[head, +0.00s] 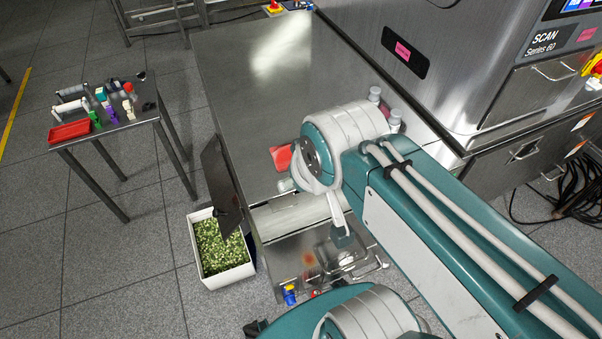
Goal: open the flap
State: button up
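A dark flat panel (221,182), which looks like the flap, stands at the left side of the steel cabinet (262,100). It is seen nearly edge-on, and I cannot tell how far it is swung from the cabinet. My arm (440,225) reaches in from the lower right, and its thick grey and teal joint is over the near part of the cabinet top, right of the panel. I cannot make out my gripper's fingers. My arm hides part of the cabinet's front.
A white bin (196,252) of green bits stands on the floor below the panel. A small table (120,132) with a red tray (69,131) and bottles is at the left. The scanner (470,60) fills the upper right. A red item (281,157) is beside my arm joint.

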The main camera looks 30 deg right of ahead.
aim_at(531, 87)
jog(key=z, duration=2.3)
jog(key=i+l+z, duration=0.15)
jog(key=i+l, duration=0.45)
